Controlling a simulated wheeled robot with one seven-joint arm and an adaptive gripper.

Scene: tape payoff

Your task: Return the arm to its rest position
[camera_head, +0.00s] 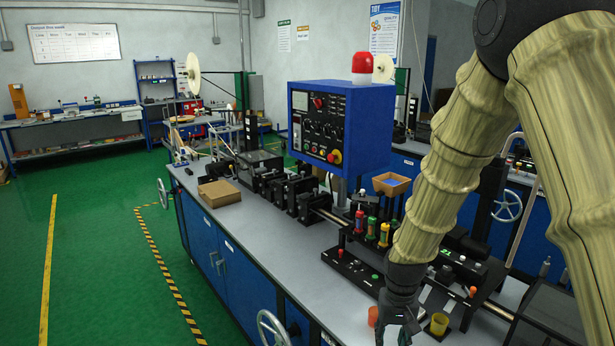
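My arm, in a ribbed tan sleeve, comes down from the top right and bends toward the workbench (262,228). My gripper (396,330) is dark and points down low over the bench's front part, at the bottom edge of the picture. Its fingertips are partly cut off by that edge, so I cannot tell whether it is open or shut. A red-orange cup (373,316) is just left of it and a yellow cup (438,325) just right. I see no thing clearly held.
A blue control box (340,125) with a red lamp (362,63) stands above the bench. Red, green and yellow bottles (371,230) stand in a black rack near my forearm. A cardboard box (219,193) lies on the bench's left. The green floor (95,240) at left is clear.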

